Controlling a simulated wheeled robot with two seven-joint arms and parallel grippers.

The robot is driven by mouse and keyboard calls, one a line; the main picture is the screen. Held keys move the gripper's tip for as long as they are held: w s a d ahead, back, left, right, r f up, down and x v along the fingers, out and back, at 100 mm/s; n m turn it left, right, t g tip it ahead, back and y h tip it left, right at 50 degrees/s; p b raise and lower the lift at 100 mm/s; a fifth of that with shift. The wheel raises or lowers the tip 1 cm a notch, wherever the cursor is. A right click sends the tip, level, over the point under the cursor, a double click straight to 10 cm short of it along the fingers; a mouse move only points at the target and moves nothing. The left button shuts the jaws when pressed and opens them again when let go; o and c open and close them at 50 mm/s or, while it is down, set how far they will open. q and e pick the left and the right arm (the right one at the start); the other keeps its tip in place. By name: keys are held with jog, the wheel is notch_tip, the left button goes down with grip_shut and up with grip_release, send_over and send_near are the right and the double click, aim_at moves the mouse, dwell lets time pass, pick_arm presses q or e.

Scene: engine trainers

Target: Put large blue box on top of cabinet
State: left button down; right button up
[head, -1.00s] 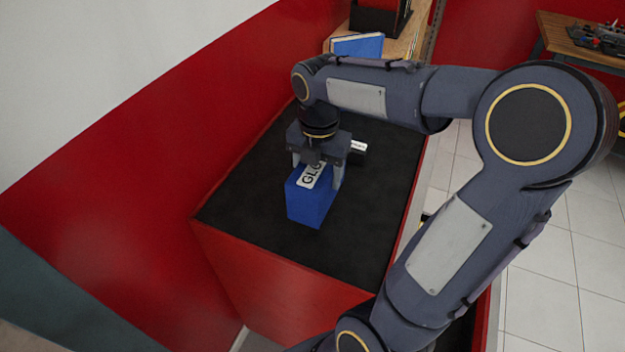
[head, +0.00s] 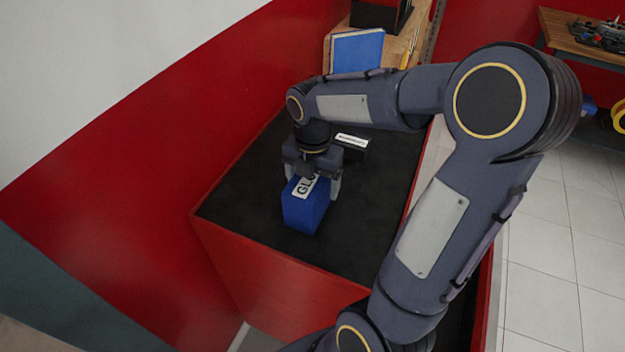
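The large blue box (head: 303,213), with a white label on its top, is over the black top of the red cabinet (head: 365,235). My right gripper (head: 313,184) points down from above with one finger on each side of the box. It appears shut on the box, though the contact at the fingertips is partly hidden. The box's underside is hidden, so I cannot tell for sure whether it rests on the top. My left gripper is not in view.
A small black box with a white label (head: 352,140) lies just behind my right gripper. A red wall (head: 140,190) borders the cabinet on the left. A wooden shelf with a blue item (head: 357,50) stands behind. The cabinet top's front part is clear.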

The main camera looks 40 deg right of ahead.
jog(key=shift+o, duration=0.2)
notch_tip(320, 180, up, 12)
jog(key=shift+f, duration=0.25)
jog(key=shift+r, duration=0.3)
jog(key=shift+s+a+r+m, duration=0.1)
jog(key=shift+s+a+m, duration=0.1)
jog(key=shift+m, duration=0.1)
jog(key=s+a+f+m+t+y, duration=0.2)
jog(key=s+a+m, duration=0.3)
jog(key=m, duration=0.7)
jog(key=s+a+f+m+t+y, duration=0.1)
jog(key=s+a+f+m+t, duration=0.2)
jog(key=s+a+f+m, duration=0.2)
jog(key=shift+s+a+f+m+t+y, duration=0.35)
jog(key=shift+s+m, duration=1.25)
jog(key=shift+m, duration=2.2)
